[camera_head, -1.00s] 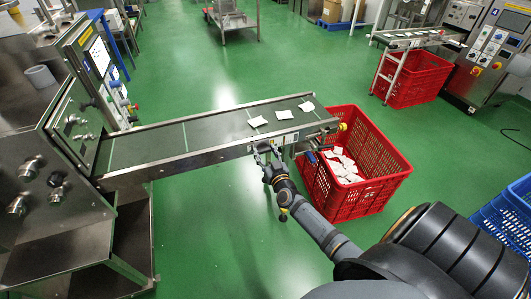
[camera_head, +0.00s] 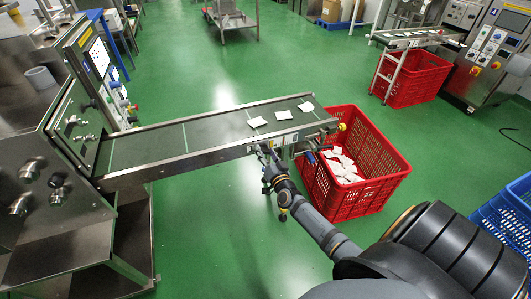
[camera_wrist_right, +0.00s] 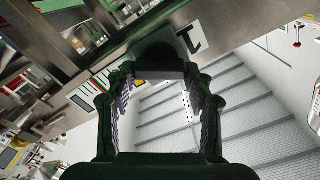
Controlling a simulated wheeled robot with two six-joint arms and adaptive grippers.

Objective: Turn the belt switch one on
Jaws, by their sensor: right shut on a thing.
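The conveyor belt (camera_head: 215,133) runs from the machine at the left toward the red crate, with several white teabags (camera_head: 284,114) on it. My right gripper (camera_head: 264,151) is at the near side rail of the belt, toward its right end. In the right wrist view, my right gripper (camera_wrist_right: 159,68) is shut on a dark switch knob (camera_wrist_right: 157,48) on the metal side panel. A label with coloured marks (camera_wrist_right: 100,88) is beside it. The knob's setting cannot be read. My left gripper is not in view.
A red crate (camera_head: 385,186) holding teabags stands at the belt's end, close to my right arm. A second belt (camera_head: 415,37) and red crate (camera_head: 420,85) stand farther back. A blue crate (camera_head: 505,220) is at the right. Green floor in the middle is clear.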

